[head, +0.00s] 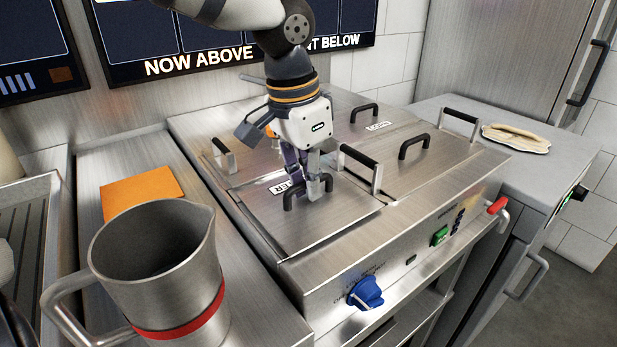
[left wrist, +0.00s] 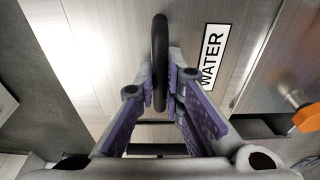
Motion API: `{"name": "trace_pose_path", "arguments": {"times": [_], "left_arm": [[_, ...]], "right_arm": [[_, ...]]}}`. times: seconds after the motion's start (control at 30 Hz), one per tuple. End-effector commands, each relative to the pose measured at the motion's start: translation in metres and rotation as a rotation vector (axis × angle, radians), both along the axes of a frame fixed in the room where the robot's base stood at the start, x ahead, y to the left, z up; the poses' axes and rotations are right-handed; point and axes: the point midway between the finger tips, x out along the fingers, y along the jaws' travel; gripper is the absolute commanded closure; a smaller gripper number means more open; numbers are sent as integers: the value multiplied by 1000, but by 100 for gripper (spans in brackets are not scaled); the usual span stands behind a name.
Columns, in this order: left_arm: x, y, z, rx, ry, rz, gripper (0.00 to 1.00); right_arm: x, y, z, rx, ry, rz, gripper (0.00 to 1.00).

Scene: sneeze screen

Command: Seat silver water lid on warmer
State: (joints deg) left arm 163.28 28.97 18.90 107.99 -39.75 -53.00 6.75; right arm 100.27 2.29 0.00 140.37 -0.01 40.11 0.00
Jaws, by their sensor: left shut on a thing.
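The silver water lid (head: 335,219) is a flat brushed-steel plate at the front left of the warmer (head: 330,265). It looks level and close to the warmer top; I cannot tell whether it is fully flush. Its black bar handle (left wrist: 160,40) stands between the fingers of my left gripper (head: 305,188), which is shut on it. The purple finger pads (left wrist: 196,115) show on both sides of the handle in the left wrist view. The WATER label (left wrist: 213,58) is clear there and partly hidden by the gripper in the head view. My right gripper is not in view.
A second lid with a black handle (head: 414,147) lies to the right. Upright bar handles (head: 361,168) rise close by my gripper. A steel pitcher (head: 155,265) stands front left, near an orange sheet (head: 140,192). A blue knob (head: 366,292) is on the front panel.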

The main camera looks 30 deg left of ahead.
Motion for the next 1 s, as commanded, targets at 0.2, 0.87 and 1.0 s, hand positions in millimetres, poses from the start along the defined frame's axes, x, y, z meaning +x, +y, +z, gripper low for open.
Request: {"name": "trace_pose_path", "arguments": {"times": [0.2,0.87,1.0], "left_arm": [[0,0,-3,1,-1,0,100],[-2,1,13,1,-2,0,67],[-4,2,24,0,-1,1,67]], "right_arm": [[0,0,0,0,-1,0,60],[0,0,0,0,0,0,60],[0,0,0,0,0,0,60]]}}
